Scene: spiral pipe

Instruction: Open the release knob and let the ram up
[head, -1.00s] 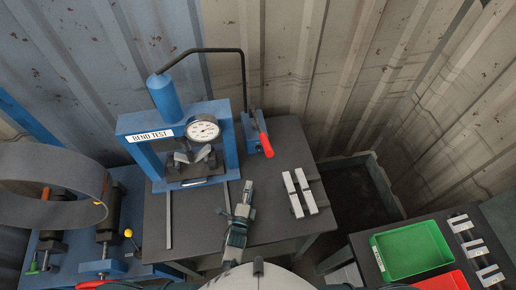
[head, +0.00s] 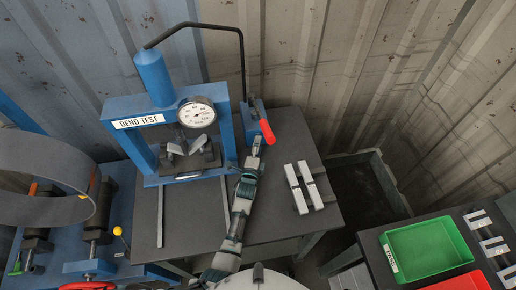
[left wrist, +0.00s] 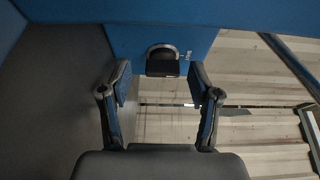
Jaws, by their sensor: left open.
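The blue press (head: 228,135) with its "BEND TEST" sign and dial gauge (head: 196,114) stands on the dark table. Its blue hand pump (head: 248,118) with a red-gripped lever (head: 267,132) is at its right side. In the left wrist view a dark rounded knob (left wrist: 163,66) sits on a blue face. I cannot make the knob out in the head view. My left gripper (head: 258,144) is just in front of the pump, near the red grip. In the wrist view its open fingers (left wrist: 160,80) stand either side of the knob, with gaps visible. My right gripper is not seen.
A bent specimen (head: 192,146) is under the ram. Two pale bars (head: 303,187) lie on the dark table (head: 290,140) right of my arm. A green tray (head: 428,250) and a red tray (head: 462,283) are at lower right. A large grey ring (head: 45,180) is at left.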

